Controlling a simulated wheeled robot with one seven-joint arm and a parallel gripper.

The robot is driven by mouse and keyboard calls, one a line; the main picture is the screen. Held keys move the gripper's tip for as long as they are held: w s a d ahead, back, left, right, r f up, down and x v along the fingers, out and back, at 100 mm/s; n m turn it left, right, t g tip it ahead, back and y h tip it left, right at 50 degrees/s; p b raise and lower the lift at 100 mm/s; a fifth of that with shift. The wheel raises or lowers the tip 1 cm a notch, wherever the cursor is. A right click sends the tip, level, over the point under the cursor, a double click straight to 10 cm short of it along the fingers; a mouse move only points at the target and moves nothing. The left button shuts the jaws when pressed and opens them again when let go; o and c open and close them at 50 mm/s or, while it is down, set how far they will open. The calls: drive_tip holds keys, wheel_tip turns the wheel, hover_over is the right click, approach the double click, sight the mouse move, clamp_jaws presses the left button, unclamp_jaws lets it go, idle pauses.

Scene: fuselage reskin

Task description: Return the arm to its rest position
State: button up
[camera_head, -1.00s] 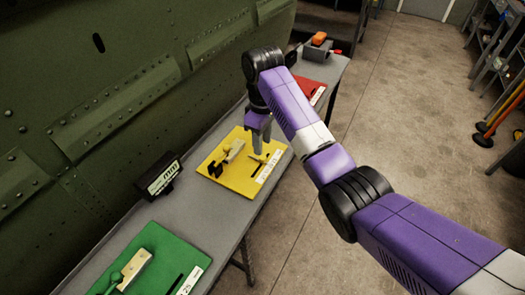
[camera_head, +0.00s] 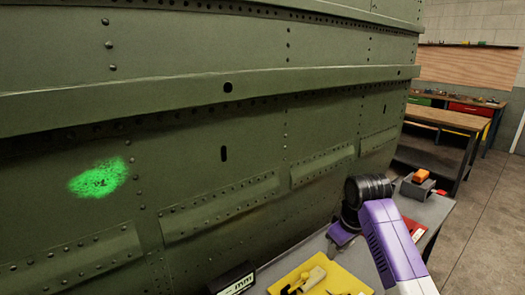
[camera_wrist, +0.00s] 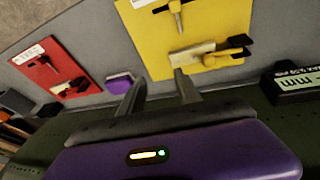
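My gripper (camera_wrist: 155,95) shows in the wrist view with its two fingers apart and nothing between them. It is over the grey bench (camera_wrist: 95,20), close to the yellow mat (camera_wrist: 150,50). A tool with a pale block and a yellow handle (camera_wrist: 205,52) lies on that mat, apart from the fingers. The fingertips are hard to make out there.
The green riveted fuselage wall (camera_head: 200,120) rises along the bench, with a bright green patch (camera_head: 100,178). A digital gauge (camera_wrist: 298,82) and a red mat (camera_wrist: 48,70) flank the yellow mat. An orange item (camera_head: 421,175) sits on a grey block at the bench's far end. Open floor (camera_head: 485,215) lies right.

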drive_tip(key=w+a+m+t+y, duration=0.1)
drive_tip(key=w+a+m+t, duration=0.1)
drive_tip(key=a+t, duration=0.35)
drive_tip(key=s+f+m+t, duration=0.3)
drive_tip(key=s+t, duration=0.3)
drive_tip(key=s, duration=0.6)
drive_tip(key=s+d+r, duration=0.1)
drive_tip(key=s, duration=2.1)
drive_tip(key=s+d+r+m+h, duration=0.1)
drive_tip(key=s, duration=2)
drive_tip(key=shift+s+d+r, duration=0.2)
drive_tip(key=shift+s+r, duration=0.15)
drive_tip(key=shift+s, duration=0.05)
